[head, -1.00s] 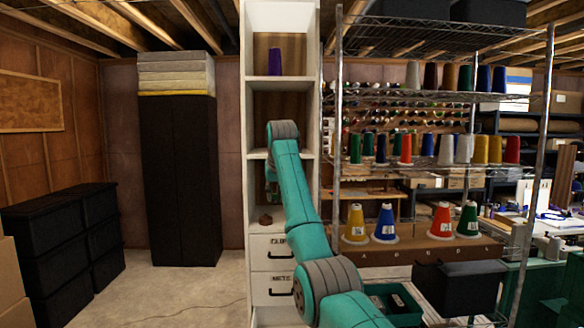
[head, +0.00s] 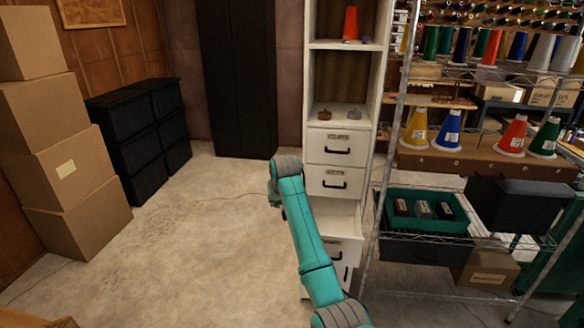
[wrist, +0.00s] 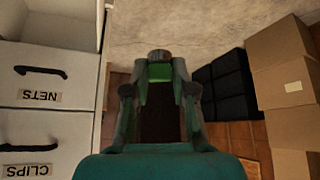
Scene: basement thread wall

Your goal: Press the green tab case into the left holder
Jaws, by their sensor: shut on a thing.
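My gripper (wrist: 158,75) is shut on the green tab case (wrist: 159,73), which shows as a green patch between the fingers in the wrist view. A dark brown surface lies below the green, between the fingers. In the head view my arm hides the gripper and the case. A green tray (head: 458,227) stands on the wire rack to the right of my arm, with several small dark cases in it, some with red or pale parts. I cannot tell which thing is the left holder. The case is held in the air, apart from the tray.
A white cabinet (head: 313,85) with drawers stands behind my arm; labels read NETS (wrist: 39,96) and CLIPS (wrist: 30,143). The wire rack (head: 398,120) is to its right. Black bins (head: 125,125) and cardboard boxes (head: 80,195) stand left. The floor between is clear.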

